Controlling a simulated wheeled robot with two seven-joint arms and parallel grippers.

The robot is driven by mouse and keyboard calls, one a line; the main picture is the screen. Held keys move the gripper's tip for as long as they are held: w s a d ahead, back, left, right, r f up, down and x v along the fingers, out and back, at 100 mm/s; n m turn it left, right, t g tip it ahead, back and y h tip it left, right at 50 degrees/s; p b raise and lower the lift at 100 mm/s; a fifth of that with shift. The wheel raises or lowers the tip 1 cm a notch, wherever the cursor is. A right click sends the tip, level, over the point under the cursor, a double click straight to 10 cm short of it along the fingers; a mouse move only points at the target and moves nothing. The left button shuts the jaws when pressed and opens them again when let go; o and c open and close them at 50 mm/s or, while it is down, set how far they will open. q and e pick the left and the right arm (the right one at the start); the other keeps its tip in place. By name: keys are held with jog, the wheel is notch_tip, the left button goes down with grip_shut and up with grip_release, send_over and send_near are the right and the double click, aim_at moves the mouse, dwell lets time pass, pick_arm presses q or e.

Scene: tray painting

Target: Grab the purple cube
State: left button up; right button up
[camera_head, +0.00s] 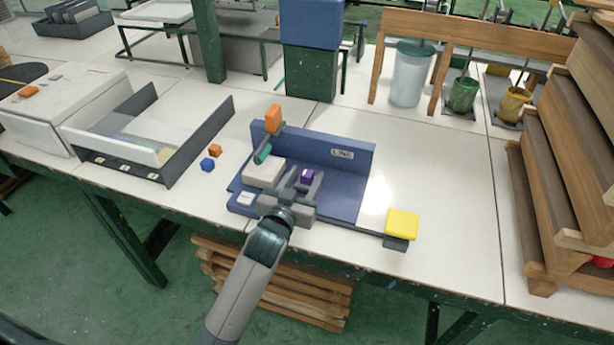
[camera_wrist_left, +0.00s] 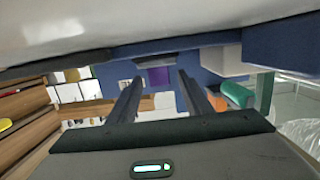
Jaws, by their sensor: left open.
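The small purple cube (camera_head: 307,176) sits on the blue fixture (camera_head: 350,183) on the white table in the head view. In the left wrist view the purple cube (camera_wrist_left: 158,76) shows beyond and between the fingertips. My left gripper (camera_head: 308,182) is open, with its fingers reaching over the fixture around or just above the cube. In the left wrist view the two dark fingers (camera_wrist_left: 158,80) are apart with nothing held between them. I cannot tell whether either finger touches the cube. My right gripper is not in view.
A white block (camera_head: 264,172) and an orange block (camera_head: 273,119) above a green piece (camera_head: 262,154) stand left of the cube. A yellow block (camera_head: 402,223) is at the right. Small blue (camera_head: 207,164) and orange (camera_head: 215,150) cubes lie near the open drawer box (camera_head: 200,140).

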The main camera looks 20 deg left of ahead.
pick_arm(q)
grip_shut()
jog(key=shift+r, duration=0.5)
notch_tip(320, 180, up, 4)
jog(key=shift+f, duration=0.2)
jog(key=s+d+r, duration=0.5)
jog(key=s+r, duration=0.1)
jog(key=s, duration=0.4)
jog(key=shift+d+r, duration=0.25)
jog(key=shift+d, duration=0.1)
jog(key=shift+s, duration=0.1)
